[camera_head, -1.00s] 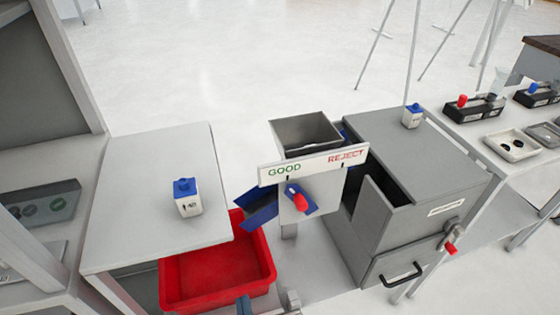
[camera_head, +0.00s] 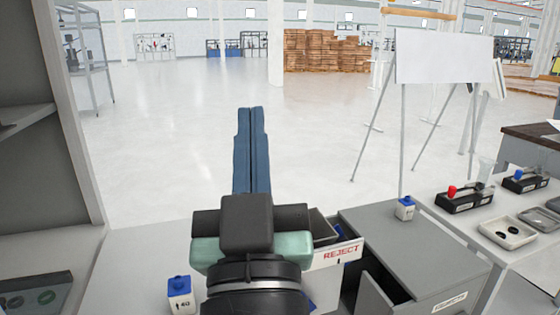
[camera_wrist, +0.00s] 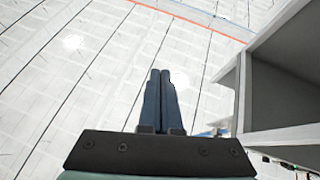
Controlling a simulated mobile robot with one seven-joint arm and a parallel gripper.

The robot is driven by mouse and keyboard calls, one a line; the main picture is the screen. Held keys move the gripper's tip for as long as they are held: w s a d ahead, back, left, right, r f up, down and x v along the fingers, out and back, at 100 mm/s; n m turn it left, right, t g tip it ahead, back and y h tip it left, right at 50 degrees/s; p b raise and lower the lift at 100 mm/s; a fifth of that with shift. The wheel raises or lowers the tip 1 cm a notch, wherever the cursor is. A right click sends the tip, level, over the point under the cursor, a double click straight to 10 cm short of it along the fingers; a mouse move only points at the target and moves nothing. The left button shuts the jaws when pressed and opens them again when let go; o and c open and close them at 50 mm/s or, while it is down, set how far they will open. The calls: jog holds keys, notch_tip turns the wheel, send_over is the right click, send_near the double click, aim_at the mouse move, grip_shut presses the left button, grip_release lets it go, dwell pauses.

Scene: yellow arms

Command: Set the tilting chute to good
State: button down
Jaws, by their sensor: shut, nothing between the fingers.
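The tilting chute's hopper (camera_head: 323,231) stands behind my gripper in the head view, with only its right part showing. Its white sign (camera_head: 338,254) shows the red word REJECT; the GOOD side, the red handle and most of the blue chute are hidden by my wrist. My gripper (camera_head: 257,112) is raised in front of the chute, pointing away, with its two blue fingers together and nothing between them. In the wrist view my shut fingers (camera_wrist: 160,75) point at open space, with no chute in sight.
A blue-capped white bottle (camera_head: 180,292) stands on the left table. Another bottle (camera_head: 404,208) stands on the grey cabinet (camera_head: 420,247) at right. A grey shelf unit (camera_head: 72,120) rises at left and also shows in the wrist view (camera_wrist: 285,85).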

jog(key=s+d+r+m+t+h+p, duration=0.1)
jog(key=s+r+p, duration=0.2)
jog(key=r+p, duration=0.3)
jog(key=s+d+r+t+h+p, duration=0.1)
jog(key=s+r+p, duration=0.2)
jog(key=r, duration=1.4)
jog(key=p, duration=0.3)
jog(key=shift+s+d+r+m+t, duration=0.2)
jog(key=shift+d+m+t, duration=0.05)
jog(key=shift+m+t, duration=0.15)
